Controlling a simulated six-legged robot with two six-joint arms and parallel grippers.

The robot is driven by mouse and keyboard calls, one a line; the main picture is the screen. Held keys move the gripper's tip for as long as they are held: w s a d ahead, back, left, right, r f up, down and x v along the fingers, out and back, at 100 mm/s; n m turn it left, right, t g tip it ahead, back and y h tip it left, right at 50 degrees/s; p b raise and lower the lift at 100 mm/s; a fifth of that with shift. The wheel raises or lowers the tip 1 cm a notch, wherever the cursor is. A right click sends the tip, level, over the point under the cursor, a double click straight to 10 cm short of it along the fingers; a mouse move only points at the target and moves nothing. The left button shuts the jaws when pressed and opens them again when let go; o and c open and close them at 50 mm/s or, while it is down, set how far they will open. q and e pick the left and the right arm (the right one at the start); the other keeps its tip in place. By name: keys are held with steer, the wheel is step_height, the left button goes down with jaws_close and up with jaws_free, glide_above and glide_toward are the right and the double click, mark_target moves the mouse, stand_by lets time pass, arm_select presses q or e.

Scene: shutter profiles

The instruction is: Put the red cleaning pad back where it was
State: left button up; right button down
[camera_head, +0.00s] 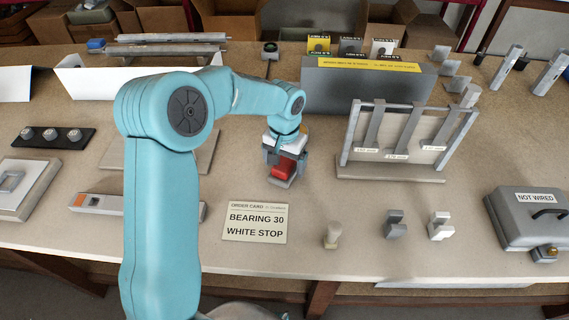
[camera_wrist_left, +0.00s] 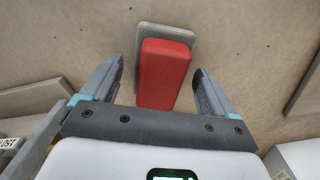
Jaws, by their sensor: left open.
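The red cleaning pad (camera_head: 284,167) lies on a small grey plate (camera_head: 283,182) near the middle of the bench. In the left wrist view the red pad (camera_wrist_left: 163,72) sits between the fingers, and the grey plate (camera_wrist_left: 166,32) shows past its far end. My left gripper (camera_head: 285,158) is open, pointing down over the pad, with one finger on each side; gaps show between pad and fingers in the left wrist view (camera_wrist_left: 160,88). I cannot tell how far the fingertips are above the plate. My right gripper is not in view.
An order card (camera_head: 255,223) lies in front of the pad. A frame with hanging grey profiles (camera_head: 400,140) stands to the right, and a large grey box (camera_head: 365,92) behind it. Small blocks (camera_head: 395,223) stand near the front edge. The bench between card and frame is clear.

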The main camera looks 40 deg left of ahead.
mark_target(284, 162)
arm_select(q)
step_height(284, 162, up, 11)
steer(key=shift+r, duration=0.15)
stand_by(0.4)
steer(key=shift+s, duration=0.15)
